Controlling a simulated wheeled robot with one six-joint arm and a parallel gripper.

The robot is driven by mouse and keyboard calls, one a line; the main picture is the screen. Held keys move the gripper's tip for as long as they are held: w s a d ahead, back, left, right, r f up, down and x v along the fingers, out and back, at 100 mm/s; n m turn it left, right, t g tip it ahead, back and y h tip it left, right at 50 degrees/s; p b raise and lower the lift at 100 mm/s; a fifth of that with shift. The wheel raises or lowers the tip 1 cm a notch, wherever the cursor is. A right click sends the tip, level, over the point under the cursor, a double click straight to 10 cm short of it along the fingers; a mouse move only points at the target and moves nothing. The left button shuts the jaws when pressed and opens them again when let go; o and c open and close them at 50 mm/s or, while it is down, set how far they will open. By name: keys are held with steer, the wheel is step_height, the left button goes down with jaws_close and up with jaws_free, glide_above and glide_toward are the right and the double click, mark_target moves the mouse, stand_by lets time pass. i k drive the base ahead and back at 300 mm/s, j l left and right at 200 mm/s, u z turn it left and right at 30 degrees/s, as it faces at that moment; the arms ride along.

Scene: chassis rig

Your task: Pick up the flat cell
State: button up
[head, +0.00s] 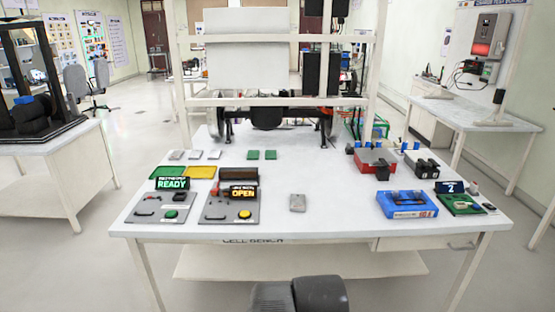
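A small flat grey piece (297,202), which looks like a flat cell, lies alone on the white bench (330,185) near the middle of its front half. Three more flat light-grey pieces lie in a row at the back left of the bench, one of them the middle piece (195,155). I cannot tell for sure which of these is the flat cell. A dark rounded part of my own arm shows at the bottom edge, in front of the bench. No gripper fingers show.
Left are green and yellow trays (200,172) and panels reading READY (172,184) and OPEN (243,193). Two green pieces (262,155) lie behind. Right are a blue case (406,205), a red box (375,161) and a green board (462,205). Bench around the lone grey piece is clear.

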mark_target(297, 203)
steer(key=i+u, duration=0.25)
steer(key=i, duration=0.4)
steer(key=i+l+u, duration=0.2)
steer(key=i, duration=0.45)
steer(key=j, duration=0.1)
